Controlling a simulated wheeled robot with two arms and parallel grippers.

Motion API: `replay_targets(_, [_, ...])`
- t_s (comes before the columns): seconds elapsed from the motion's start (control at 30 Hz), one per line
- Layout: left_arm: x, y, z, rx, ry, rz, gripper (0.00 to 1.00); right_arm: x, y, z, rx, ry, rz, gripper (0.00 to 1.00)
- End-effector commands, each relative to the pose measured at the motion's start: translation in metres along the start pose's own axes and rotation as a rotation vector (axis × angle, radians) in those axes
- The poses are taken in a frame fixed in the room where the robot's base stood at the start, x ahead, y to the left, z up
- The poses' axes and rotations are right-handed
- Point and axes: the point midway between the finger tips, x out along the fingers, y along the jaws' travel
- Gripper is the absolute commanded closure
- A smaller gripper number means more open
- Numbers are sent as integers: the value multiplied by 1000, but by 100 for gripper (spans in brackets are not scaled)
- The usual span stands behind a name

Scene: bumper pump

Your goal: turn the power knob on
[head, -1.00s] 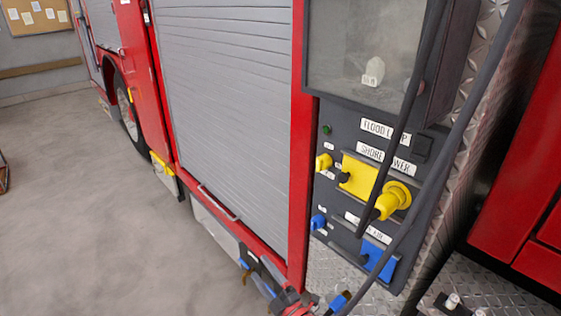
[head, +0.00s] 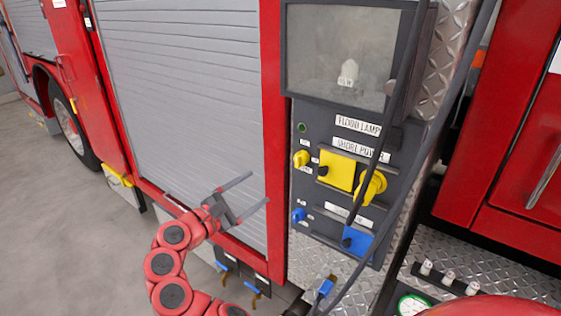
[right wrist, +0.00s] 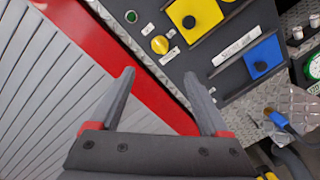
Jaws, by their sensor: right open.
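The dark control panel (head: 325,120) on the fire truck's side has a small yellow knob (head: 301,158) at its left edge, a yellow square (head: 338,170) and a larger yellow knob (head: 372,187) by the "SHORE POWER" label. A cable partly hides that label. The small yellow knob also shows in the right wrist view (right wrist: 160,44), beyond the fingertips. My right gripper (head: 259,188) is open and empty, left of the panel in front of the shutter, touching no knob. My left gripper is not seen.
A small blue knob (head: 298,215) and a blue square (head: 357,242) sit lower on the panel. Dark cables (head: 405,200) hang across its right side. A grey roller shutter (head: 185,100) and red frame (head: 272,120) lie left. Open floor (head: 60,220) is at far left.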

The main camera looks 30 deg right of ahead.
Motion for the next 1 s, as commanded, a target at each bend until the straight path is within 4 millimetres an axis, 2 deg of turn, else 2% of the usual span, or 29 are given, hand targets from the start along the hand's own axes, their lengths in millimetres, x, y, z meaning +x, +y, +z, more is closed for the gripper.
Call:
replay_targets(0.17, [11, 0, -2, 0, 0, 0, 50, 27, 2, 3, -3, -4, -2, 21])
replay_targets(0.6, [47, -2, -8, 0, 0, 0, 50, 131, 3, 3, -1, -1, -4, 21])
replay_targets(0.7, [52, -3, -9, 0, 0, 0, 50, 149, 2, 2, 0, 1, -3, 21])
replay_targets(0.8, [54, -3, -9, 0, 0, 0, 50, 160, 1, 1, 1, -1, -3, 21])
replay_targets(1.0, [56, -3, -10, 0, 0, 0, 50, 171, 1, -1, 0, 2, 1, 21])
